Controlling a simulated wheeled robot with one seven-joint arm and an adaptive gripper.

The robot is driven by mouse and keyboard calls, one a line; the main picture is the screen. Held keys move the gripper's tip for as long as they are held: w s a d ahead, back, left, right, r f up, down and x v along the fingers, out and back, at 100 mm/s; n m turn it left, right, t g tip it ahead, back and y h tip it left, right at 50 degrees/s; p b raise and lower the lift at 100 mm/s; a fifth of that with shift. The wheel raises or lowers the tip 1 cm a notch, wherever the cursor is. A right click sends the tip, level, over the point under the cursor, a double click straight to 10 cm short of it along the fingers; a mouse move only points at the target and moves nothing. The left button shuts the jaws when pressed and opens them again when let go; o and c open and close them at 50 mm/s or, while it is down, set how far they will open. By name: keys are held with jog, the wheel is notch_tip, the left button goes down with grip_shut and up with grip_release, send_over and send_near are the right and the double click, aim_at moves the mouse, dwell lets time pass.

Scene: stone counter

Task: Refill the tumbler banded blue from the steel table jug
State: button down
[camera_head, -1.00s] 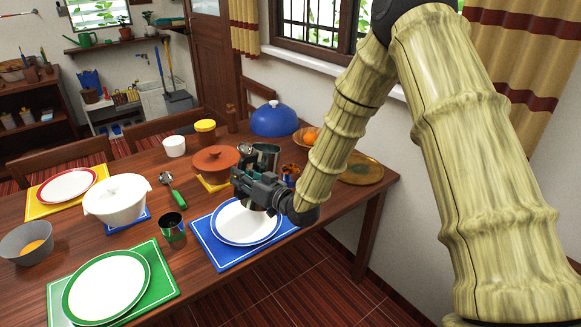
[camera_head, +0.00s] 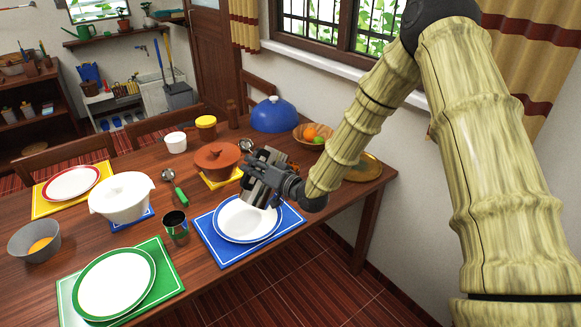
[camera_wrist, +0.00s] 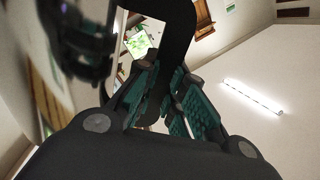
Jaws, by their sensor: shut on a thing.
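My gripper (camera_head: 272,178) is shut on the steel jug (camera_head: 255,188), raised above the far side of the blue placemat (camera_head: 222,250). The jug looks tilted, and my gripper hides part of it. In the wrist view my gripper's fingers (camera_wrist: 160,98) close around a dark curved part that looks like the handle. No tumbler banded blue can be made out clearly; the jug and gripper cover the area behind the plate. A steel tumbler with a green band (camera_head: 176,228) stands upright left of the blue placemat. Whether any liquid flows cannot be told.
A white plate with a blue rim (camera_head: 246,222) lies under the jug. A terracotta pot (camera_head: 216,160), a white tureen (camera_head: 121,198), a blue dome (camera_head: 273,116) and a fruit bowl (camera_head: 304,139) stand around. The green placemat (camera_head: 170,283) holds another plate.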

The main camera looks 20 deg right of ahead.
jog(key=shift+r, duration=0.2)
jog(key=shift+f, duration=0.15)
jog(key=shift+w+d+m, duration=0.15)
jog(key=shift+m, duration=0.15)
jog(key=shift+w+d, duration=0.1)
jog(key=shift+m+p, duration=0.3)
